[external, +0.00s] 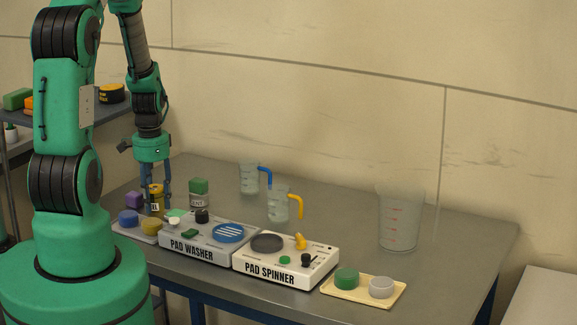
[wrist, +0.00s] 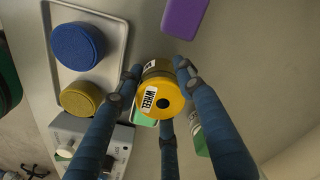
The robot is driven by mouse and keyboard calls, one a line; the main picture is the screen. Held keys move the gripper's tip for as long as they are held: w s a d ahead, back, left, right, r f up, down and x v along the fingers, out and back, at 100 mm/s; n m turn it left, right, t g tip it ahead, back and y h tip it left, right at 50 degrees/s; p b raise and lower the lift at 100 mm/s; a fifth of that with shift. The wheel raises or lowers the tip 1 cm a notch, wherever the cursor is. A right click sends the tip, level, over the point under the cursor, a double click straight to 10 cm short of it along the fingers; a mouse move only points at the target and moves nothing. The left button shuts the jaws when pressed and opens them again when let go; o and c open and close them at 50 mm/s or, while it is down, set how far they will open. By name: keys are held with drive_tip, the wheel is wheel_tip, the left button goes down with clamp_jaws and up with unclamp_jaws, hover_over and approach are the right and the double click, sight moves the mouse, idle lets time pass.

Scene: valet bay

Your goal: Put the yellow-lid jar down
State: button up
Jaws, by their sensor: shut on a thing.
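The yellow-lid jar (external: 156,199) has a label reading "WHEEL" on its lid in the wrist view (wrist: 172,97). My gripper (external: 158,190) is shut on it, with blue fingers around its sides and the lid facing the camera; the fingers also show in the wrist view (wrist: 158,90). The jar looks upright, at the left end of the grey table (external: 440,228). I cannot tell whether its bottom touches the table. Its lower part is hidden behind the fingers and the things in front.
A tray (wrist: 121,33) with blue and yellow pads lies close by. The pad washer (external: 195,250), pad spinner (external: 280,271) and several measuring jugs (external: 400,220) take up other parts of the table.

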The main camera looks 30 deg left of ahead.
sight(154, 187)
drive_tip(key=shift+f, duration=0.2)
drive_tip(key=shift+f, duration=0.2)
drive_tip(key=o, duration=0.8)
drive_tip(key=shift+c, duration=0.2)
drive_tip(key=shift+r, duration=0.1)
wheel_tip(154, 187, up, 12)
drive_tip(key=shift+r+p, duration=0.1)
drive_tip(key=shift+p, duration=0.6)
drive_tip(key=shift+r, duration=0.1)
